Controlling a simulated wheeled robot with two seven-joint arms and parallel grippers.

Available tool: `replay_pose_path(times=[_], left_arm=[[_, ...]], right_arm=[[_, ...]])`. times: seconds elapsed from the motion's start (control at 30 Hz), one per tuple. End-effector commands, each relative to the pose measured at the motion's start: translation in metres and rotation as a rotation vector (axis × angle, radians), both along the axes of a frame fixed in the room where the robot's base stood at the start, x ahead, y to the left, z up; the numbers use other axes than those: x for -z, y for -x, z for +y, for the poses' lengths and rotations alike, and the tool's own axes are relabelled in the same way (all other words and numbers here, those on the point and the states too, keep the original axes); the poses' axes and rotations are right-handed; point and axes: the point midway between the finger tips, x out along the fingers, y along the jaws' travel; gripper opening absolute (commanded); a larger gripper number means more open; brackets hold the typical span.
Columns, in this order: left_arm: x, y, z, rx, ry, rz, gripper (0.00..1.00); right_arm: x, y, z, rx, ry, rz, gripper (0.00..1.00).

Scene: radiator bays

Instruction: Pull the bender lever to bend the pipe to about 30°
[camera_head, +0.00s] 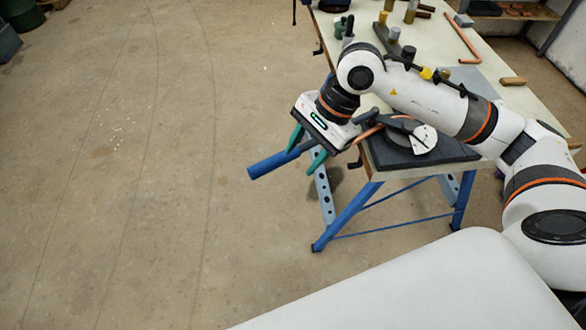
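The pipe bender (400,153) sits on a dark plate at the near corner of the workbench. A pale dial (425,139) shows on it. A copper pipe (368,134) lies in the bender, partly hidden by my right arm, so its bend angle cannot be read. The blue lever (267,166) sticks out to the left past the bench edge. My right gripper (301,160) is over the lever, its green fingers spread wide on either side of the blue handle. Firm contact cannot be made out. My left gripper is not in view.
The workbench (511,65) stands on blue legs (347,215). A bent copper pipe (461,38), a wooden block (513,81) and several small cylinders lie farther back. My arm spans the bench. The floor to the left is clear, with dark green bins (22,15) at the far left.

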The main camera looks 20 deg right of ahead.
Motion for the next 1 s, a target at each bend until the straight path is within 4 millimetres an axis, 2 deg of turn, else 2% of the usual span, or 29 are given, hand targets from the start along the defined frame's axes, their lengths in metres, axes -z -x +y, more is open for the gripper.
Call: replay_pose_path(times=[0.13,0.3,0.63,0.73,0.77,0.87,0.93,1.0], left_arm=[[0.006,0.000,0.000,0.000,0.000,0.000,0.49],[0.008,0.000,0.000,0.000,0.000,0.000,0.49],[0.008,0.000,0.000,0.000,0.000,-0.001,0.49],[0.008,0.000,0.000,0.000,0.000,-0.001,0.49],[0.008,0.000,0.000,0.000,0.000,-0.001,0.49],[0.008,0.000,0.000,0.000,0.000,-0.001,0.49],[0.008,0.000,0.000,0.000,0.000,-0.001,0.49],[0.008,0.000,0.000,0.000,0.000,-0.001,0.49]], right_arm=[[-0.024,0.000,-0.012,0.004,0.000,-0.004,0.49],[-0.041,0.001,-0.019,0.003,-0.002,-0.003,0.49],[-0.045,0.001,-0.021,0.003,-0.001,-0.002,0.49],[-0.044,0.002,-0.016,0.003,-0.021,0.002,0.32],[-0.044,0.003,-0.011,0.003,-0.043,0.007,0.27],[-0.046,0.011,0.023,0.012,-0.201,0.044,0.11],[-0.055,0.020,0.060,0.040,-0.396,0.100,0.00],[-0.075,0.029,0.098,0.100,-0.647,0.194,0.00]])
